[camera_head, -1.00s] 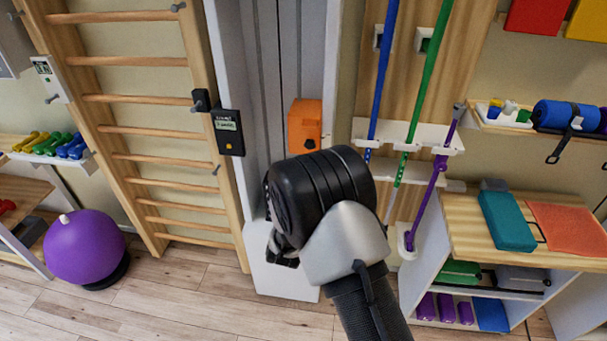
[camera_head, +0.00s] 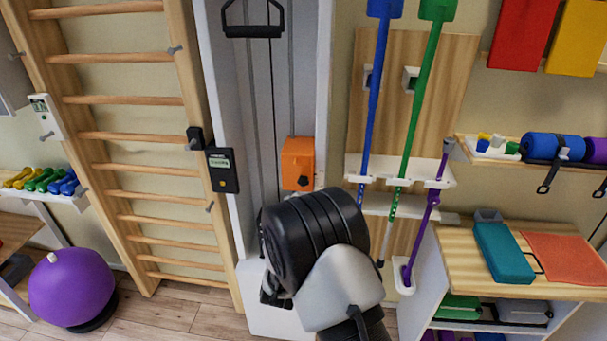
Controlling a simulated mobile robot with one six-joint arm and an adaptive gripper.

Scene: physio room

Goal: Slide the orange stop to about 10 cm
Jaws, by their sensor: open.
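The orange stop (camera_head: 298,161) is a block with a dark knob on its lower front. It sits on the tall white and grey rail column (camera_head: 295,85) in the middle of the view. My gripper (camera_head: 270,290) is below the stop, apart from it, and mostly hidden behind my own black and silver wrist. The jaws are open, and I see nothing held. A small black display unit (camera_head: 222,170) is mounted left of the stop; its text is too small to read.
A black handle (camera_head: 253,31) hangs at the top of the column. Wooden wall bars (camera_head: 127,137) stand to the left. Blue, green and purple sticks stand in a white rack (camera_head: 420,171) to the right. A purple ball (camera_head: 72,288) lies lower left. A wooden shelf unit (camera_head: 460,262) stands lower right.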

